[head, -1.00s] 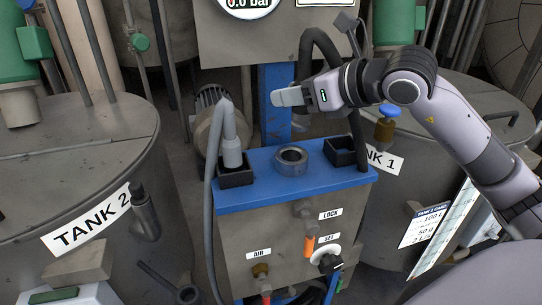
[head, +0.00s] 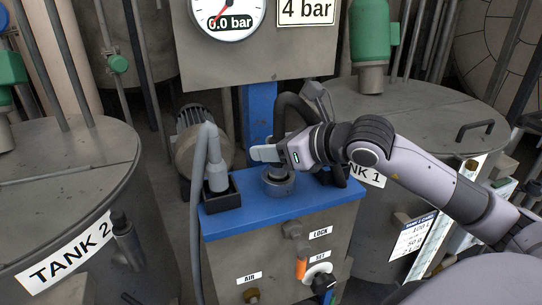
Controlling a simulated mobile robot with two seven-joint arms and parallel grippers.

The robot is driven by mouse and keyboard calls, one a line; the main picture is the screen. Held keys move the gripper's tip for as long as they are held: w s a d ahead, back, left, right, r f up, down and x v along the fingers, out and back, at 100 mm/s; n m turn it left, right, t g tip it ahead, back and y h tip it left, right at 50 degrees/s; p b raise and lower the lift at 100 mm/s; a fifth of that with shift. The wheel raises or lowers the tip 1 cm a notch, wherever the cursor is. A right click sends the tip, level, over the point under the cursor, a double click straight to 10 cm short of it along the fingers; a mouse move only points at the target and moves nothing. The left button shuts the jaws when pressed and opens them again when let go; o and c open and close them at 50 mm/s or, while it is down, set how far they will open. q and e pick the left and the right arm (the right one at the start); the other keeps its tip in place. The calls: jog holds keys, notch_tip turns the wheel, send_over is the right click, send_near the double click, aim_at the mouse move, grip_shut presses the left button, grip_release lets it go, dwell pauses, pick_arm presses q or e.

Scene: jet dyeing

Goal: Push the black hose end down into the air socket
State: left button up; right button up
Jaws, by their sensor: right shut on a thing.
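My right gripper (head: 266,154) is shut on the black hose end. It is over the round grey ring socket (head: 278,188) on the blue top of the machine. The black hose (head: 291,101) arches up behind the gripper and comes down to its right. The dark hose end (head: 278,172) shows just below the fingers, at the mouth of the socket. How deep it sits in the socket I cannot tell. The fingers and wrist hide its upper part. My left gripper is not in view.
A grey hose end (head: 217,174) stands in a black holder (head: 222,196) left of the socket. The front panel has an AIR label (head: 249,277), a LOCK label (head: 320,232) and a SET knob (head: 324,282). A gauge (head: 227,12) above reads 0.0 bar. Tank 2 (head: 60,190) stands left.

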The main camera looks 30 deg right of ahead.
notch_tip(320, 180, down, 2)
jog(key=shift+f, duration=0.1)
jog(key=shift+f, duration=0.1)
jog(key=o, duration=1.2)
jog(key=shift+o, duration=0.2)
